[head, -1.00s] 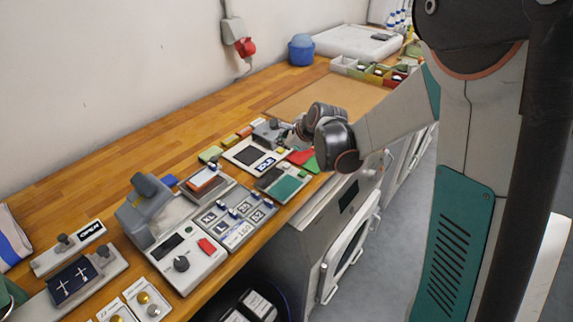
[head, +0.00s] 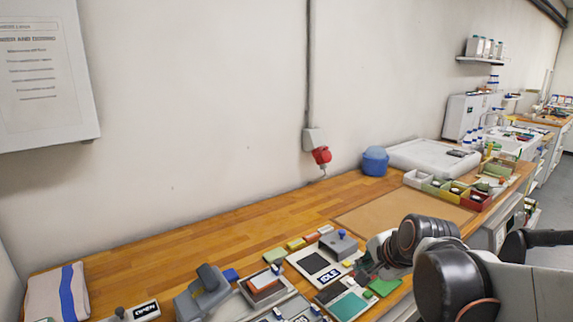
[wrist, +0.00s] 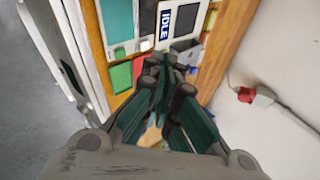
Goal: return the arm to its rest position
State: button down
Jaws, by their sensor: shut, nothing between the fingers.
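My gripper (wrist: 168,72) is shut and empty in the wrist view, its dark green fingers pressed together. It hangs over the bench edge near the panel marked IDLE (wrist: 178,22). In the head view my arm reaches in from the lower right, bent low over the front of the bench. The panel marked IDLE (head: 327,275) lies just left of my wrist there. My gripper's fingertips are hard to make out in that view.
The wooden bench (head: 230,228) holds a grey device (head: 205,290), a green card (head: 384,287), a brown mat (head: 395,215), coloured bins (head: 450,192) and a blue tub (head: 375,161). A red socket (head: 321,155) is on the wall. Air above the bench is clear.

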jog(key=s+d+n+g+h, duration=0.1)
jog(key=s+n, duration=1.2)
jog(key=s, duration=0.7)
jog(key=shift+d+r+n+h, duration=0.2)
jog(key=shift+r+n+h, duration=0.1)
jog(key=shift+h, duration=0.1)
